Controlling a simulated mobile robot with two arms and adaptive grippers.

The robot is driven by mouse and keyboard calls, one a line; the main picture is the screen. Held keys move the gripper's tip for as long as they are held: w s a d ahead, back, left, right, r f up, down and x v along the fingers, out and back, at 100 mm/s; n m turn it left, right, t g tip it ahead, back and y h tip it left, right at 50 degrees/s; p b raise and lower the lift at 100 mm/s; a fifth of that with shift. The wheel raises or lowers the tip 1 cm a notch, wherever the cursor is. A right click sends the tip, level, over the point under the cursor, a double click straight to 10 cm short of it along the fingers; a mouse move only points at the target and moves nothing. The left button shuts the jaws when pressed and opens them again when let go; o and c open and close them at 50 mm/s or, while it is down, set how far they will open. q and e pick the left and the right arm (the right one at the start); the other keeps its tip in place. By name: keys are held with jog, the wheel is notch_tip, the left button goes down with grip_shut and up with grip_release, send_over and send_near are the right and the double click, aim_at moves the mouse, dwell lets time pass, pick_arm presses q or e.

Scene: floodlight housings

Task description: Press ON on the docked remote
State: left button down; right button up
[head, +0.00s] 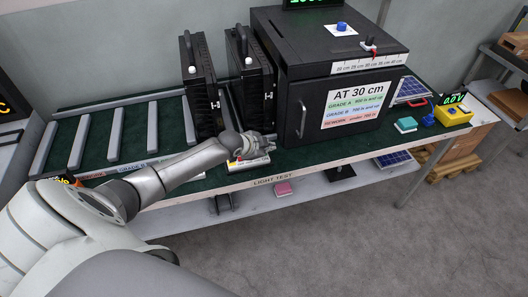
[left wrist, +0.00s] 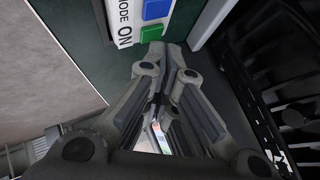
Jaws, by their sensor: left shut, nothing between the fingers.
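The docked remote (head: 248,163) lies at the front edge of the green bench top, partly hidden by my left gripper (head: 262,143). In the left wrist view the remote (left wrist: 123,22) shows a white face with the words MODE and ON, a blue button (left wrist: 156,8) and a green button (left wrist: 151,33) beside ON. My left gripper (left wrist: 167,48) is shut and empty. Its fingertips appear just beside the green button; I cannot tell whether they touch it. My right gripper is in neither view.
Two black floodlight housings (head: 197,85) (head: 247,75) stand behind the remote. A large black test box (head: 300,75) is to the right. Slatted dividers (head: 115,130) fill the left. A yellow meter (head: 453,116) sits at the far right. A shelf (head: 235,197) runs below.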

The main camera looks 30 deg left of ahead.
pick_arm(q)
jog(key=shift+r, duration=0.35)
notch_tip(320, 180, up, 5)
jog(key=p, duration=0.5)
jog(key=shift+r, duration=0.1)
dwell(0.6)
